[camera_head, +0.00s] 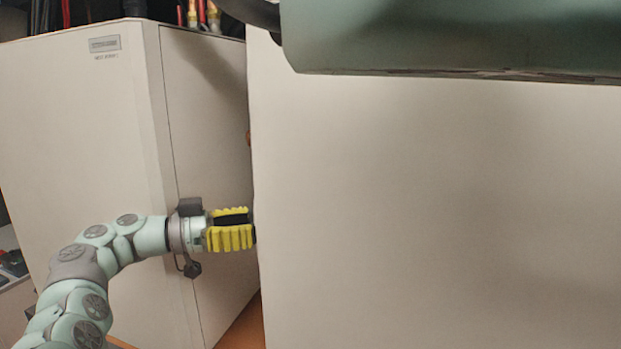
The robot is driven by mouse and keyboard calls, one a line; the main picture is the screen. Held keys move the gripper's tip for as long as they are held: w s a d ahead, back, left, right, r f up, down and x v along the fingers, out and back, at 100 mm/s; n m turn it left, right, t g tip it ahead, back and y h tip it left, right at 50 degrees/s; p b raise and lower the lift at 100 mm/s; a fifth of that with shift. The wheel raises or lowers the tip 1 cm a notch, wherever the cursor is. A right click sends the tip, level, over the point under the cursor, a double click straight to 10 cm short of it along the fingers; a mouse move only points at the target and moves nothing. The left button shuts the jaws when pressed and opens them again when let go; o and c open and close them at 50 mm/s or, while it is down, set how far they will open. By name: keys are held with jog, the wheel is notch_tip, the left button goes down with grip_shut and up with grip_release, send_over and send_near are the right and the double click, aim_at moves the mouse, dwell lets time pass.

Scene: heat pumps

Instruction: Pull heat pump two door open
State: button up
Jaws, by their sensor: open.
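My gripper (238,230), with yellow ribbed fingers, reaches right from my teal arm. It is open, and its fingertips are at the left edge of a large beige panel (430,200). That edge hides the very tips, so I cannot tell whether they touch it. The panel fills the right of the view; I cannot tell whether it is heat pump two's door or its side. A beige heat pump cabinet (80,150) stands at left behind my arm. Its label (105,44) is too small to read surely. No handle shows on the large panel.
The cabinet's right face (205,120) stands close behind my gripper. A narrow gap with orange floor (245,328) lies between it and the large panel. Red-handled items (200,14) show above the cabinet. A low surface with small dark items (12,265) is at far left.

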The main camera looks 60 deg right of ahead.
jog(key=shift+s+d, duration=0.5)
jog(key=shift+o, duration=0.2)
jog(key=shift+w, duration=0.1)
grip_shut()
dwell(0.3)
